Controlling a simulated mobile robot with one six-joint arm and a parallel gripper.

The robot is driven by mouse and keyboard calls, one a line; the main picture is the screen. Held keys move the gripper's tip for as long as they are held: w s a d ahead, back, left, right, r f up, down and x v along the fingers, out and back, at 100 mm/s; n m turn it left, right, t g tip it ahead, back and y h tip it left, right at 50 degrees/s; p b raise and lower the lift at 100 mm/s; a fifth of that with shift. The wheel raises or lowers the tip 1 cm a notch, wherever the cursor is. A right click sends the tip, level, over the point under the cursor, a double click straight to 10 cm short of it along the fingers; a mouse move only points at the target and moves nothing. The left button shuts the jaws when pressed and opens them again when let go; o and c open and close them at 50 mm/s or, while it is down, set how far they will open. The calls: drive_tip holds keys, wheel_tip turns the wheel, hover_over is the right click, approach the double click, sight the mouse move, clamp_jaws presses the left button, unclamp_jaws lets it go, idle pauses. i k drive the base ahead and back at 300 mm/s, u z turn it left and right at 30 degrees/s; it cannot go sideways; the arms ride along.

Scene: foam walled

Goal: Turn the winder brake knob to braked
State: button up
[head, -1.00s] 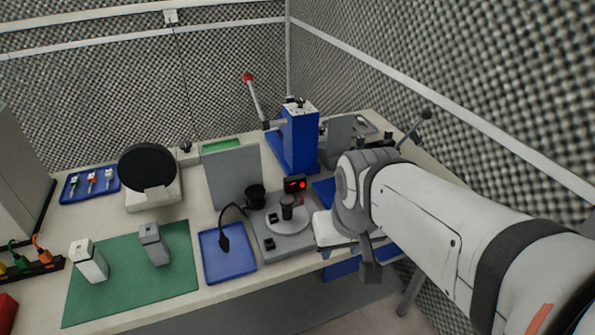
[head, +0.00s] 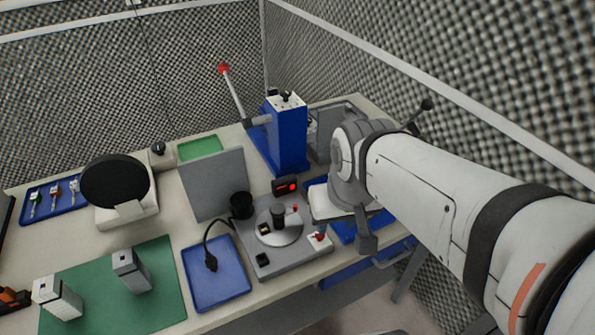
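A grey base unit (head: 285,262) stands near the table's front edge. It carries a round light plate with a dark upright post (head: 278,216) and a black cup-like part (head: 241,205). A small red-topped knob (head: 319,237) sits on a light block at its front right corner. This may be the winder and its brake knob; no label is readable, and I cannot tell the knob's setting. My gripper (head: 367,242) hangs from my wrist just right of this corner, apart from the knob in the picture. Its fingers are not clear, so I cannot tell its opening.
A small display with a red light (head: 287,187) and a grey upright panel (head: 213,184) stand behind. A blue press (head: 287,135) with a red-tipped lever is farther back. A blue tray (head: 216,285) holding a black cable and a green mat (head: 120,295) lie left.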

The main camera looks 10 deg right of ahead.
sight(320, 237)
drive_tip(key=z, duration=1.1)
drive_tip(key=k, duration=1.2)
drive_tip(key=u, duration=0.85)
drive_tip(key=i, duration=0.95)
drive_tip(key=u, duration=0.05)
